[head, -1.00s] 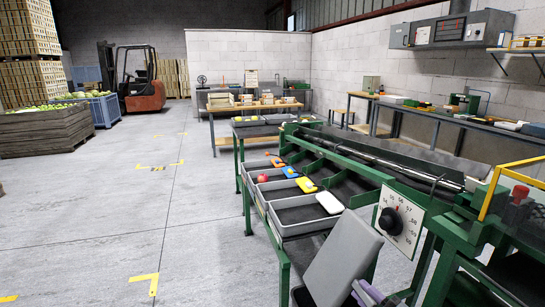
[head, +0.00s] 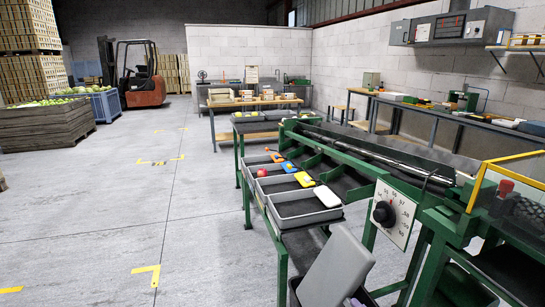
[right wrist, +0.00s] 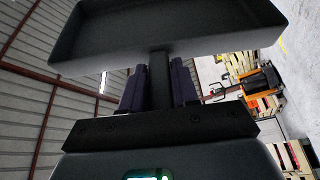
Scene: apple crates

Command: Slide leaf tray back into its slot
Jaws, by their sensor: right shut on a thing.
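In the right wrist view my right gripper (right wrist: 160,70) is shut on the dark stem or handle under a shallow dark tray (right wrist: 170,35), which I take to be the leaf tray. Purple finger parts stand on both sides of the stem. In the head view a dark tray edge (head: 294,288) shows at the bottom, partly hidden behind a tilted grey slab (head: 335,268). The right fingers are mostly hidden there, with only a bit of purple at the bottom edge. I cannot make out the tray's slot. My left gripper is not in view.
The green sorting machine (head: 365,160) with a dial plate (head: 393,214) stands just beyond the tray. Grey bins (head: 303,207) line its left side, with coloured pieces on their rims. The floor at left is open, with yellow marks (head: 153,272). A forklift (head: 140,80) stands far back.

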